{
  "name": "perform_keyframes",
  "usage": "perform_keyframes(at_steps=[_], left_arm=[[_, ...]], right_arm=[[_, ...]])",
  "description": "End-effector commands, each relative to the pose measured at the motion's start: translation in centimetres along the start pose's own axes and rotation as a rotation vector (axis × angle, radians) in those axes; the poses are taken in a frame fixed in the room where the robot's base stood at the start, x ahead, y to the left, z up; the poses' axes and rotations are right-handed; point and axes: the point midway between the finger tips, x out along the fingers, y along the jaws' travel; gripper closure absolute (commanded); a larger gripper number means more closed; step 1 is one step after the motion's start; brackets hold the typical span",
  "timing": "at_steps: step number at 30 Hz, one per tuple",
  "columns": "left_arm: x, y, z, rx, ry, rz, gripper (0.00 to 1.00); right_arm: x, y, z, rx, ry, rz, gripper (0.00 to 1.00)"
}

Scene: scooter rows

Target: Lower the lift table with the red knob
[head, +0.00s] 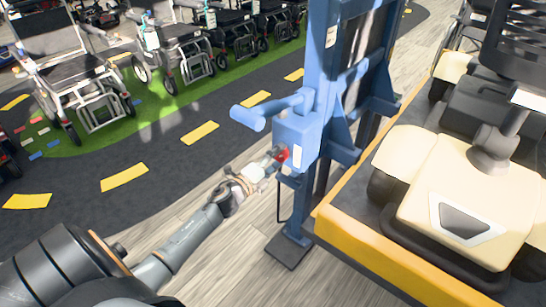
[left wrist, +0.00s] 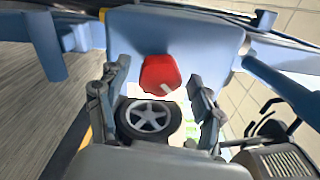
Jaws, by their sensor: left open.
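The lift table is a blue upright frame (head: 325,60) with a platform (head: 345,235) edged in yellow, on which a cream scooter stands. The red knob (head: 283,154) sits on the blue box (head: 299,140) on the frame. In the left wrist view the red knob (left wrist: 160,73) shows large, with a light mark at its lower right. My left gripper (head: 269,163) is right at the knob. In the left wrist view the left gripper's fingers (left wrist: 160,80) are apart, one on each side of the knob, with gaps visible. My right gripper is not in view.
A blue handle (head: 265,110) sticks out left above the box. A cream scooter (head: 450,205) occupies the platform. Several wheelchairs (head: 75,75) stand on green flooring at the back left. The dark lane (head: 160,160) with yellow dashes is clear.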

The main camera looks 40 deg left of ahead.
Motion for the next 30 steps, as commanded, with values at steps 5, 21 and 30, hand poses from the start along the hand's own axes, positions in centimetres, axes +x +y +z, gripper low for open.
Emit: perform_keyframes(at_steps=[5,21,30], left_arm=[[-1.8,0.2,0.0,0.000,0.001,0.003,0.33],[-11.2,0.1,0.0,-0.002,-0.001,0.002,0.33],[-12.0,0.0,0.1,0.000,-0.001,0.000,0.33]], right_arm=[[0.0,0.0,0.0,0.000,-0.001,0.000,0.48],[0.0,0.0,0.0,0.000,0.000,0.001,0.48],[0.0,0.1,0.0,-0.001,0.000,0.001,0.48]])
